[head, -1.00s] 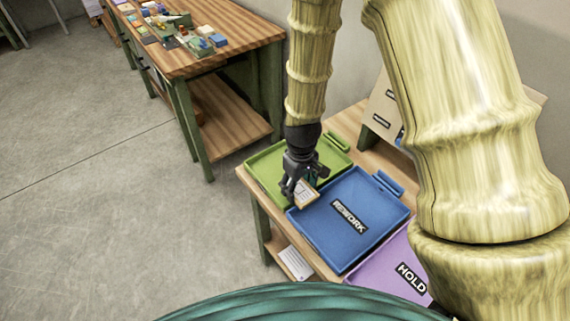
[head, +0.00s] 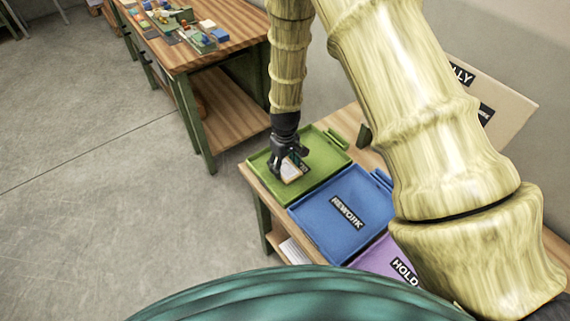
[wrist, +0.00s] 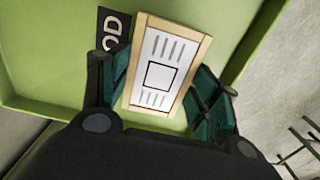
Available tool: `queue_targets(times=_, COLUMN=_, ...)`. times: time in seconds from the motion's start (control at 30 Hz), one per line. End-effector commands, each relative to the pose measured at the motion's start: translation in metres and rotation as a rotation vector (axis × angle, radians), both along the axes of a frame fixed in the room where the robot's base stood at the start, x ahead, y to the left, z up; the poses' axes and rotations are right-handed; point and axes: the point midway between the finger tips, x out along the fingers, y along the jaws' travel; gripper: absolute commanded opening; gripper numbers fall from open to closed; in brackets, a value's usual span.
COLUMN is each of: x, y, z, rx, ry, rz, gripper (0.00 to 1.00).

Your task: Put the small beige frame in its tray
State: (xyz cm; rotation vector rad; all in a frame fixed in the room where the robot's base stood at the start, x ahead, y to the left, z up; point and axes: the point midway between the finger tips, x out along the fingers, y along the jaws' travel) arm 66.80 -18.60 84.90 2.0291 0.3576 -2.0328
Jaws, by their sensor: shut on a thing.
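The small beige frame (wrist: 162,70) has a white face with printed dark lines and a square. In the wrist view it sits between the two fingers of my gripper (wrist: 155,95), which is shut on it. In the head view the frame (head: 291,170) shows just below my gripper (head: 287,168), over the green tray (head: 328,176). The green tray (wrist: 40,60) fills much of the wrist view, with its dark label (wrist: 112,30) partly hidden behind the frame. I cannot tell whether the frame touches the tray floor.
The blue REWORK tray (head: 368,205) and the purple HOLD tray (head: 365,268) stand beside the green tray on a wooden table (head: 262,184). A slanted board with labels (head: 511,100) stands behind. Another workbench (head: 185,58) with small items stands at the upper left.

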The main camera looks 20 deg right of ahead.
Motion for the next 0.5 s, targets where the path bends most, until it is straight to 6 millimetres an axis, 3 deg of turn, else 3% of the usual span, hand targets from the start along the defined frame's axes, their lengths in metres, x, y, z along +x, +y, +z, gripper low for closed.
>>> queue_targets(times=0.5, x=0.0002, y=0.0000, z=-0.0117, rx=0.000, ry=-0.001, rz=-0.001, gripper=0.38)
